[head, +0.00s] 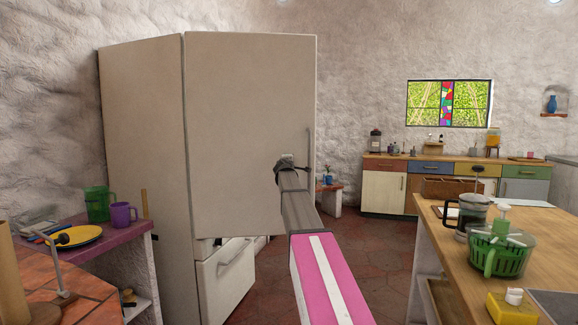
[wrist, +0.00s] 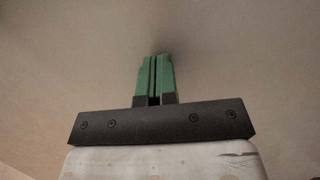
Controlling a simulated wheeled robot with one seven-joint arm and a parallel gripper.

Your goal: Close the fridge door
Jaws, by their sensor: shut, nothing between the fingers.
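The fridge (head: 143,150) is a tall, pale beige unit at left centre in the head view. Its upper door (head: 240,120) stands partly open, out of line with the lower drawer front (head: 226,280). The door's handle (head: 310,150) is on its right edge. My gripper (head: 285,161) is in front of the door's outer face, left of the handle. In the wrist view the green fingers (wrist: 154,60) are shut and empty, pointing at the plain door surface (wrist: 240,60). They are very close to it; I cannot tell whether they touch.
A wooden counter (head: 535,220) with a green salad spinner (head: 497,255) and a coffee press (head: 473,212) stands at right. A purple-edged counter (head: 115,240) with a yellow plate (head: 80,238) is at left. Red tiled floor (head: 360,250) is clear between them.

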